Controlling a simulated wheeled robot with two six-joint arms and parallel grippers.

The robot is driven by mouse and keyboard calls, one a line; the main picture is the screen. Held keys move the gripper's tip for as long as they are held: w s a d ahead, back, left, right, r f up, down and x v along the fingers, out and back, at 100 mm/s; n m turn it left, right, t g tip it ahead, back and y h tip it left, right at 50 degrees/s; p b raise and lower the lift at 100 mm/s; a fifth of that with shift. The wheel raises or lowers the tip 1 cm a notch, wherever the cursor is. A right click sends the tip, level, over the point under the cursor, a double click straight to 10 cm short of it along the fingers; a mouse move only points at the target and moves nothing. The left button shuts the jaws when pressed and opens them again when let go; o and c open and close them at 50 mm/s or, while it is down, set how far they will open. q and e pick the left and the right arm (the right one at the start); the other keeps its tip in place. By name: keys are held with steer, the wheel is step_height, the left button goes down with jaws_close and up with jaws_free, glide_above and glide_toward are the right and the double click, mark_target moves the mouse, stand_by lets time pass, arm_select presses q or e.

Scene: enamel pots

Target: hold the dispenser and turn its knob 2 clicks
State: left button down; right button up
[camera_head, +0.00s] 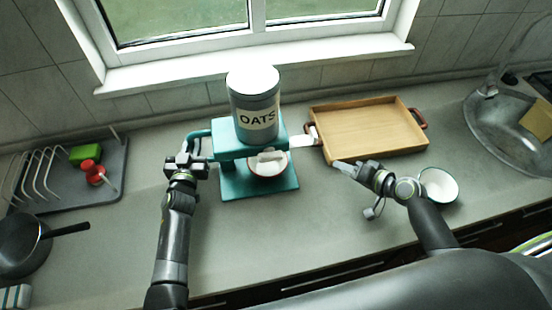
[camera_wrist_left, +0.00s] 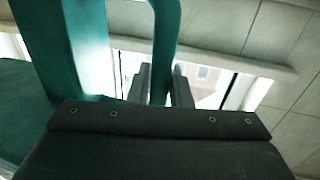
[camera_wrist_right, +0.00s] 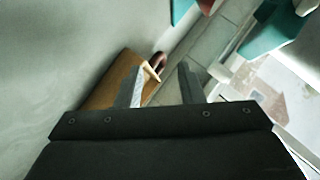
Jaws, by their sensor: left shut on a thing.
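The dispenser is a grey canister (camera_head: 254,108) marked OATS with a white lid, standing in a teal stand (camera_head: 230,181). Teal parts of the stand (camera_wrist_right: 275,30) show in the right wrist view.
A white bowl (camera_head: 268,170) sits under the dispenser, partly hidden. A wooden tray (camera_head: 368,132) lies behind my right gripper, with another bowl (camera_head: 439,186) to its right. A dish rack (camera_head: 70,175) and pan (camera_head: 22,246) are at left, a sink (camera_head: 485,115) at right.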

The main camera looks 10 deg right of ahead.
steer(key=s+a+r+m+y, duration=0.2)
steer(key=s+a+r+y, duration=0.1)
steer(key=a, duration=0.3)
steer(key=m+t+y, duration=0.2)
steer(key=y, duration=0.1)
glide_toward(275, 160)
steer(key=x, duration=0.9)
steer(key=shift+w+a, duration=0.25)
steer(key=shift+w, duration=0.05)
steer(key=shift+c, duration=0.4)
jaws_close()
